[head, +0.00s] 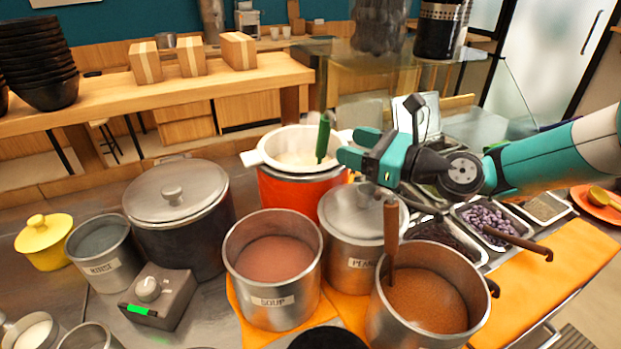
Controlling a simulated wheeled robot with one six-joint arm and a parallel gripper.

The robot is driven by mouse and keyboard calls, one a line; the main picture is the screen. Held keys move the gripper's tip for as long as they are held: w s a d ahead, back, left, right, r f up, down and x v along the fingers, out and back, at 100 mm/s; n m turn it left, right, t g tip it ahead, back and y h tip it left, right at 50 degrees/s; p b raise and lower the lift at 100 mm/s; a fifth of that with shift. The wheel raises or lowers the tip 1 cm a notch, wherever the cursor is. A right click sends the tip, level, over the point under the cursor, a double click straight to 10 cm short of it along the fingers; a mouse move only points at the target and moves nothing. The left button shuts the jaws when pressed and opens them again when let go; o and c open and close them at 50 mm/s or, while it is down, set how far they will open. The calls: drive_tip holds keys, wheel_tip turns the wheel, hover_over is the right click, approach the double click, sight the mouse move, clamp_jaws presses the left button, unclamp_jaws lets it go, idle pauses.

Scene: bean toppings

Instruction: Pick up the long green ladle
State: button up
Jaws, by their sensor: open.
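The long green ladle (323,138) stands nearly upright with its lower end in the white-rimmed orange pot (284,194). Its handle rises above the rim near the pot's right side, and its bowl is hidden inside. My gripper (349,146) is open, with teal fingers, just right of the ladle handle in the picture. The fingers point left toward the handle, and nothing shows between them. I cannot tell from this one view how far apart they are in depth.
A lidded PEANUT pot (352,262) stands below my gripper. The SOUP pot (258,312) and a brown-filled pot (411,335) with a wooden-handled tool stand in front. A lidded dark pot (190,235) is left. Topping trays (483,246) lie right, under my arm.

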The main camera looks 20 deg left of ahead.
sight(323, 136)
drive_tip(key=a+p, duration=0.1)
drive_tip(key=a, duration=0.3)
drive_tip(key=a+p, duration=0.1)
drive_tip(key=a, duration=0.1)
drive_tip(key=shift+w+r+p, duration=0.1)
drive_tip(key=shift+w+p, duration=0.2)
drive_tip(key=shift+w+a, duration=0.1)
drive_tip(key=shift+a, duration=0.3)
clamp_jaws()
